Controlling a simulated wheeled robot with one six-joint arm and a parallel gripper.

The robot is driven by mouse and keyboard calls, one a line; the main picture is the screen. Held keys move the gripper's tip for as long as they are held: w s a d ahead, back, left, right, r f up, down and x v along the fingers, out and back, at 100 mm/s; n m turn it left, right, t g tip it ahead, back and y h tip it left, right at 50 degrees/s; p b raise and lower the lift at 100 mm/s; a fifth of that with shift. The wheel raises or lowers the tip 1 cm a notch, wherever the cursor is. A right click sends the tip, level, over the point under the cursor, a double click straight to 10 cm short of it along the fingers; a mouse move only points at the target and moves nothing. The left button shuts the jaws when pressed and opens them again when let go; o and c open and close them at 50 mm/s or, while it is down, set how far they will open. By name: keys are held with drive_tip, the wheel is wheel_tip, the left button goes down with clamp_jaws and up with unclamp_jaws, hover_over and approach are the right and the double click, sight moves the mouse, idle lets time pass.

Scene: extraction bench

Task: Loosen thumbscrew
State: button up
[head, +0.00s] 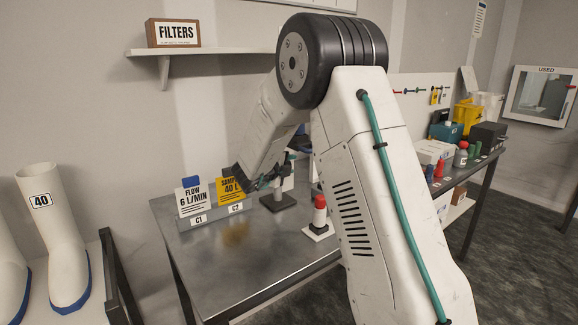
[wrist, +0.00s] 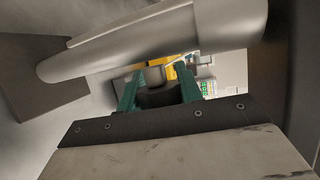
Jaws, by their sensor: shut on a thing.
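My gripper (head: 268,178) is at a small stand on the metal bench, partly hidden by my arm in the head view. The stand has a dark square base (head: 279,202) and a pale upright part (head: 288,181). In the wrist view the two green fingers of my gripper (wrist: 157,76) are on either side of a small grey rounded piece, which I take for the thumbscrew (wrist: 155,77). They are shut on it. A large grey cylinder (wrist: 150,40) crosses the top of the wrist view. The thumbscrew cannot be made out in the head view.
Cards marked FLOW (head: 193,202) and SAMPLE (head: 231,190) stand left of my gripper. A red-capped cylinder (head: 320,212) stands on a white base to the right. The bench's front left (head: 215,270) is clear. White boots (head: 52,235) stand at the left.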

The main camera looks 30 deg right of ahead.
drive_tip(key=h, duration=0.1)
drive_tip(key=n+t+h, duration=0.2)
drive_tip(key=h, duration=0.1)
drive_tip(key=shift+r, duration=0.25)
drive_tip(key=n+t+h, duration=0.1)
drive_tip(key=t, duration=0.1)
drive_tip(key=r+n+t+h, duration=0.1)
drive_tip(key=n+t+h, duration=0.1)
drive_tip(key=shift+a+n+h, duration=0.2)
drive_tip(key=shift+n+h, duration=0.1)
idle(0.5)
drive_tip(key=o, duration=1)
drive_tip(key=shift+s+a+f, duration=0.1)
drive_tip(key=shift+s+a, duration=1)
drive_tip(key=shift+a, duration=0.75)
drive_tip(key=shift+s+a+f, duration=0.1)
drive_tip(key=shift+s+a, duration=1)
drive_tip(key=shift+a, duration=0.8)
drive_tip(key=shift+s+a+f, duration=0.1)
drive_tip(key=shift+s+a, duration=1)
drive_tip(key=shift+a, duration=0.75)
